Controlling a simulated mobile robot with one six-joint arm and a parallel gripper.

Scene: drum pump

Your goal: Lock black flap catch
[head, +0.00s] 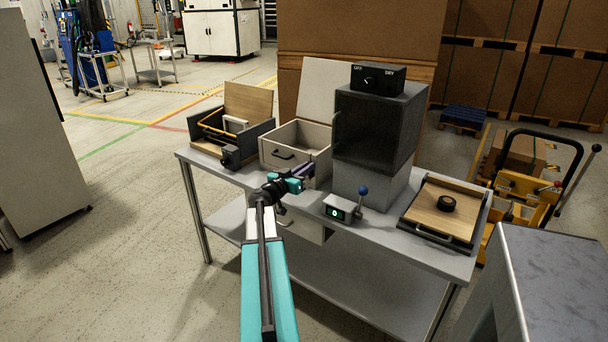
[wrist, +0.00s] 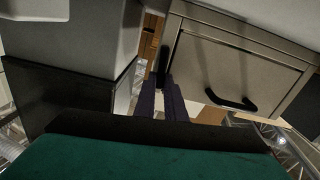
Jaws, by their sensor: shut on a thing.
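My gripper (head: 309,168) is at the right front edge of the beige box (head: 318,137), beside the grey block. In the wrist view its two dark fingers (wrist: 163,86) are close together, shut on a slim black part (wrist: 163,62) that looks like the black flap catch at the box's edge. The contact is small and dark, and the catch's exact angle cannot be told. In the head view the arm hides the catch. The box's front with its black handle (wrist: 231,101) also shows in the wrist view.
The grey block (head: 369,186) with the dark chamber (head: 372,130) stands close to the right of the gripper. A black box (head: 212,135) is left; a wooden panel (head: 432,217) is right.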

